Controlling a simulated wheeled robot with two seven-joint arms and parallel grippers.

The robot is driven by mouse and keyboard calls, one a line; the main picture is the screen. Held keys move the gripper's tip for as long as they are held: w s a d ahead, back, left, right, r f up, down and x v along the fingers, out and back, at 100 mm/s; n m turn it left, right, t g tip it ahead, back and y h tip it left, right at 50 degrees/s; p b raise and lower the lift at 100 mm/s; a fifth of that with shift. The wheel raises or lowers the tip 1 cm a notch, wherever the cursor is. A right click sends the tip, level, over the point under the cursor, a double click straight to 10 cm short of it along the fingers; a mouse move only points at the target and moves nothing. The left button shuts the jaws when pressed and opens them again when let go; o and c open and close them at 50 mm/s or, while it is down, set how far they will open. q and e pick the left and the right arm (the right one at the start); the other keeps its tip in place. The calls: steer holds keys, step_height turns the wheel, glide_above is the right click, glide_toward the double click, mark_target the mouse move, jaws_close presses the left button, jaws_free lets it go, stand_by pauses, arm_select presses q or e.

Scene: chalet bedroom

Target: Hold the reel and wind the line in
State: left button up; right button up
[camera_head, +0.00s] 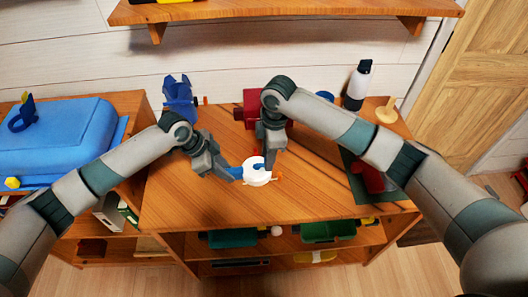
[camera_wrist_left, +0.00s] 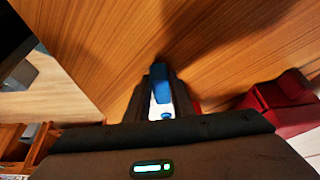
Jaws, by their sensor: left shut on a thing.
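The reel (camera_head: 249,179) is a small white, rounded thing with blue parts, just above or on the wooden table; I cannot tell which. My left gripper (camera_head: 232,173) is at its left side, shut on the reel's blue part. In the left wrist view, blue and white parts of the reel (camera_wrist_left: 161,92) show between the fingers of my left gripper (camera_wrist_left: 162,80). My right gripper (camera_head: 271,172) points down at the right side of the reel, close to a small orange piece (camera_head: 279,176). Its fingertips are partly hidden, and I cannot tell whether it is open. No line is clearly visible.
The wooden table (camera_head: 180,210) is clear in front and at left. Behind are a blue object (camera_head: 178,92) and a red box (camera_head: 251,97). A blue case (camera_head: 60,130) lies at left.

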steer(key=shift+d+r, duration=0.15)
steer(key=shift+r, duration=1.35)
steer(key=shift+d+r, duration=0.1)
steer(key=shift+r, duration=1.4)
